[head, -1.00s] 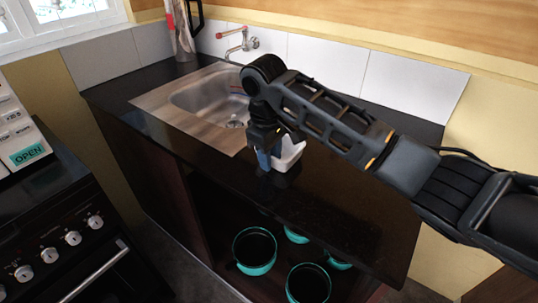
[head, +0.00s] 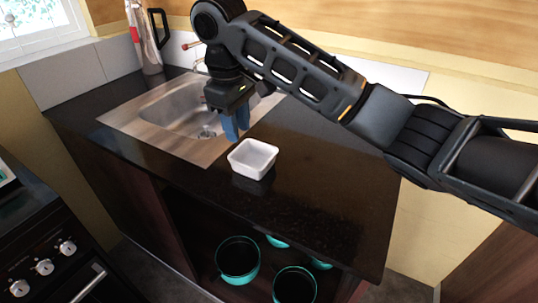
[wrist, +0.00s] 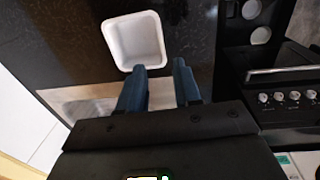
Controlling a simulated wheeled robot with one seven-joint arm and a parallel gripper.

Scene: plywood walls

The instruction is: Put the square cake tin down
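The square cake tin (head: 252,159) is white and stands upright on the dark worktop, just right of the sink. It also shows in the wrist view (wrist: 134,40), just beyond my fingertips. My gripper (head: 236,126) is above the worktop, up and to the left of the tin in the head view. Its two blue fingers are apart with nothing between them, as the wrist view (wrist: 160,72) shows. The fingers appear clear of the tin.
The steel sink (head: 160,118) with its tap lies left of the tin. Several teal pots, one of them here (head: 238,258), stand in the open shelf below. The stove (head: 50,250) is at the left. The worktop (head: 320,190) right of the tin is clear.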

